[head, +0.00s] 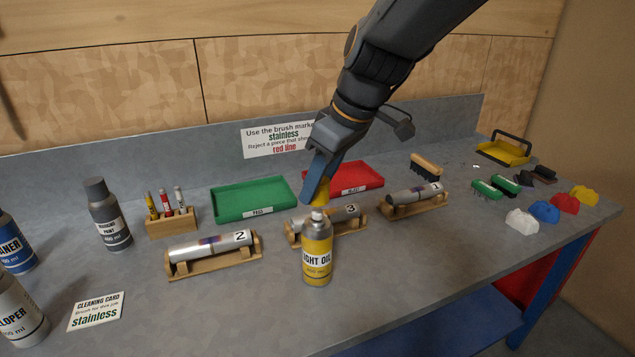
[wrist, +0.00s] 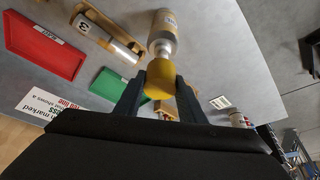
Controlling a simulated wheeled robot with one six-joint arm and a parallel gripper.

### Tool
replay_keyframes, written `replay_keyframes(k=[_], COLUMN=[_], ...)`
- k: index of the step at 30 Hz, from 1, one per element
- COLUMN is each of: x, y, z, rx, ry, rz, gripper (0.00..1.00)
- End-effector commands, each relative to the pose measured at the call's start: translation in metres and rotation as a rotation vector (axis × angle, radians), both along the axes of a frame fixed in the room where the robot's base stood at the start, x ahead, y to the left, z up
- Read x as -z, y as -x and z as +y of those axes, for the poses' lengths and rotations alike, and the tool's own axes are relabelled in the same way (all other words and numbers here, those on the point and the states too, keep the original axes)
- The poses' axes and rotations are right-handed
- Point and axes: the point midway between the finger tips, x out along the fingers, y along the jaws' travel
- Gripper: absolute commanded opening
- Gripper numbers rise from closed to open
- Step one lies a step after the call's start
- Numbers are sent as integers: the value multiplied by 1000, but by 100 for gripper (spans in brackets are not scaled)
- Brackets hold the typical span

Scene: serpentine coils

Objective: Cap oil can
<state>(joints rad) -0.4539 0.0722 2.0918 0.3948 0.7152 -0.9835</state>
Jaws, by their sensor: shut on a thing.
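The oil can (head: 317,258) is yellow with a "LIGHT OIL" label, a grey shoulder and a pale nozzle at the top. It stands upright near the middle of the bench; it also shows in the wrist view (wrist: 163,35). My gripper (head: 318,186) is shut on the yellow cap (wrist: 160,80), which sits between the two fingertips. In the head view the cap (head: 321,192) is right above the can's nozzle, partly hidden by a blue finger. I cannot tell whether the cap touches the nozzle.
Metal cylinders on wooden cradles, numbered 2 (head: 212,250), 3 (head: 338,215) and 1 (head: 412,198), stand behind and beside the can. A green tray (head: 255,215) and a red tray (head: 365,178) lie further back. The bench in front of the can is clear.

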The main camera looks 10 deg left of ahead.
Motion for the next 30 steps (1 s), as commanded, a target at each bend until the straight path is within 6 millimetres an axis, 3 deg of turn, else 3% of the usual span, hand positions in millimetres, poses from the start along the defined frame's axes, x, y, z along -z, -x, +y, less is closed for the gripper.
replay_keyframes(k=[11, 30], x=[1, 20], y=[0, 0], z=[0, 0], rx=[0, 0], ry=[0, 0], rz=[0, 0], gripper=[15, 15])
